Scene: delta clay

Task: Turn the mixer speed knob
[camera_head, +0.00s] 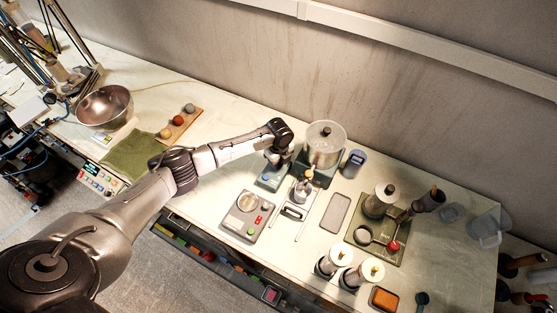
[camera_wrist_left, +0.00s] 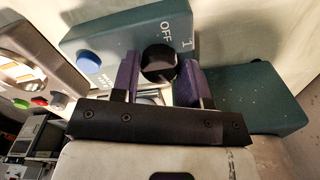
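The mixer speed knob (camera_wrist_left: 160,63) is black and round, on the face of the teal mixer control box (camera_wrist_left: 100,48), just below a white "OFF" and beside a "1" mark. My left gripper (camera_wrist_left: 161,72) has its two purple fingers on either side of the knob, very close to it. I cannot tell whether they press on it. In the head view my left arm reaches down over the teal control box (camera_head: 270,182), in front of the steel mixer pot (camera_head: 325,148); the knob is hidden there. My right gripper is not in view.
A blue button (camera_wrist_left: 86,62) sits left of the knob. A scale-like device (camera_head: 247,216) stands to the left, with a grey tray (camera_head: 335,212) to the right. A blue jar (camera_head: 353,163) is beside the pot. Several canisters and a green mat (camera_head: 383,250) fill the right side.

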